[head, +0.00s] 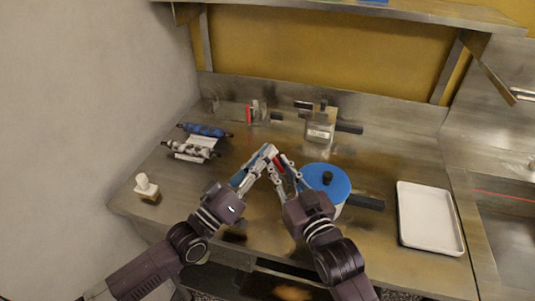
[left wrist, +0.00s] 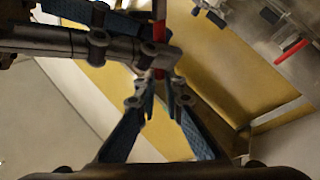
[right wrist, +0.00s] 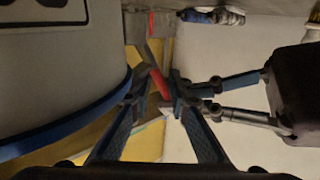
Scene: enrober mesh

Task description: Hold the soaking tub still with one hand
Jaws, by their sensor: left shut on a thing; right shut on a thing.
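A round pale tub with a blue lid (head: 327,180) and dark knob stands on the metal counter, just right of my right gripper (head: 282,162). Its wall and blue rim (right wrist: 95,120) fill the left of the right wrist view, apart from the fingers. A thin red piece (right wrist: 158,84) is between my right fingertips, which are shut on it. My left gripper (head: 267,153) meets the right one above the counter. Its fingers are shut at the same red piece (left wrist: 160,60). The far end of this piece is hidden by the fingers. Neither gripper touches the tub.
A white tray (head: 402,225) lies on the right, by a sink (head: 510,220). A labelled container (head: 320,132) and a small clear holder with a red item (head: 258,115) stand at the back. Rollers (head: 193,149) and a white-topped block (head: 146,189) are on the left.

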